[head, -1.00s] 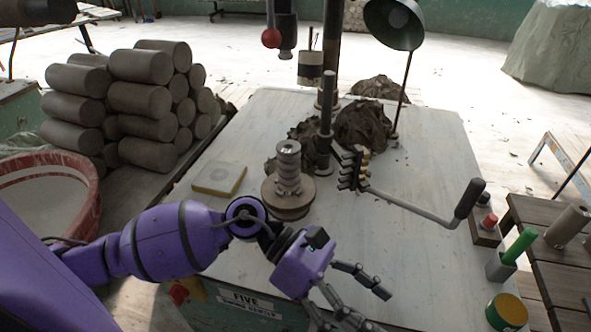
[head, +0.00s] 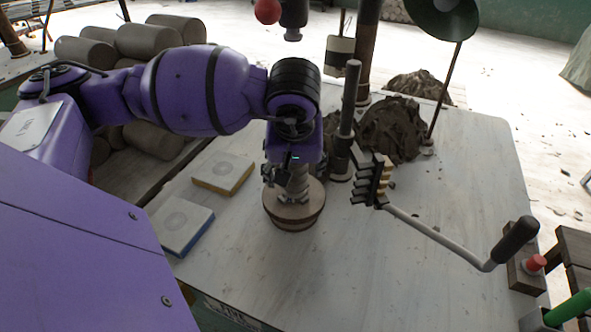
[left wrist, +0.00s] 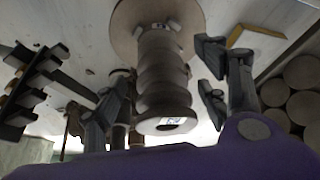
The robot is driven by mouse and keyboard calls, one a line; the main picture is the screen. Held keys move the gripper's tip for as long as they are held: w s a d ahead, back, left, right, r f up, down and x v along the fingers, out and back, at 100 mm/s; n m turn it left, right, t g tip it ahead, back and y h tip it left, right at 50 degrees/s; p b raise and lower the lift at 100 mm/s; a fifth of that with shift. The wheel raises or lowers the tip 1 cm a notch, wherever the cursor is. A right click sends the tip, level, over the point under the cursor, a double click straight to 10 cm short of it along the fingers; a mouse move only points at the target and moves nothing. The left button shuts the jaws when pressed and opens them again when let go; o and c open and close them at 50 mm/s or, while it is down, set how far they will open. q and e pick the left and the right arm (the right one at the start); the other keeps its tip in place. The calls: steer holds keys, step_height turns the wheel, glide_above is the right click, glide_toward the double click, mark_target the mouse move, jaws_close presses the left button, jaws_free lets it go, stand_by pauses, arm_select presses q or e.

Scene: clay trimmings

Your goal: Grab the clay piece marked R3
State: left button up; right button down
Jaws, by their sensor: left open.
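A stack of ringed grey clay pieces (head: 298,183) stands upright on a round wooden base (head: 293,213). In the left wrist view my left gripper (left wrist: 163,78) is open, one finger on either side of the stack, holding nothing. My right gripper is out of view.
A post with a rack of dark prongs (head: 372,180) and a crank handle (head: 515,240) stands just right of the stack. Yellow-edged (head: 223,172) and blue-edged (head: 182,228) tiles lie left. Dark clay heaps (head: 393,130) lie behind. The front tabletop is clear.

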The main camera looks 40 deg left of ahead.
mark_target(295, 173)
arm_select(q)
steer(key=x, duration=0.4)
steer(key=shift+r, duration=0.1)
steer(key=c, duration=1.7)
jaws_close()
steer(key=shift+r, duration=0.15)
